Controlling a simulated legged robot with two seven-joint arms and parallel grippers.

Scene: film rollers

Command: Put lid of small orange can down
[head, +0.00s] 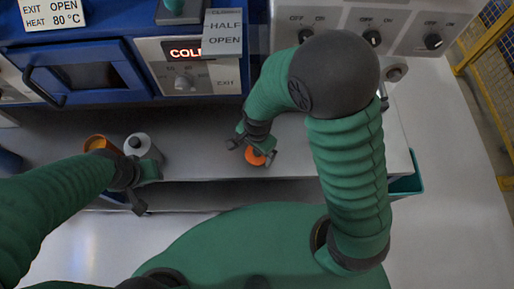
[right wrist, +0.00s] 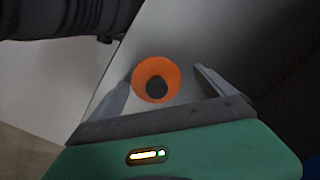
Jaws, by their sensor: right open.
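A small round orange piece with a dark centre (head: 256,158) is on the grey counter in the head view. In the right wrist view the orange piece (right wrist: 141,87) lies between my fingertips. I cannot tell whether it is the lid alone or the small can with its lid on. My right gripper (head: 252,151) is open above and around it, with a finger on each side and gaps visible in the right wrist view (right wrist: 162,88). My left gripper (head: 144,190) is at the counter's front edge; its fingers are unclear.
A larger orange can (head: 98,143) and a grey-white container with a dark top (head: 140,145) stand by my left arm. A blue oven (head: 80,75) and control panels (head: 385,27) line the back. The counter (head: 205,160) is clear between the containers and my right gripper.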

